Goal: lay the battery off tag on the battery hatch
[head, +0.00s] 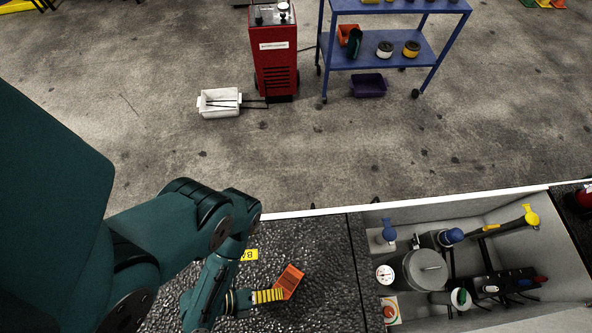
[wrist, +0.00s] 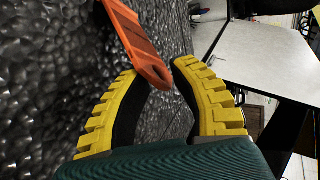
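The orange battery off tag (head: 291,278) is at the tips of my gripper (head: 282,294) in the head view, tilted over the black pebbled deck. In the wrist view the tag (wrist: 140,42) has its near end between the yellow fingertips of my gripper (wrist: 166,76), which are close together on it. The far end of the tag points up and left. The battery hatch appears to be the black textured panel (head: 325,245), with a yellow label (head: 249,255) reading "BA", the rest of it hidden by my arm. I cannot tell whether the tag touches the panel.
Right of the panel is an open grey compartment (head: 500,235) with a gauge (head: 385,274), a canister (head: 425,268) and several valves and handles. A white edge (head: 400,203) runs behind. On the floor are a red machine (head: 273,55), a white bin (head: 219,103) and a blue cart (head: 390,50).

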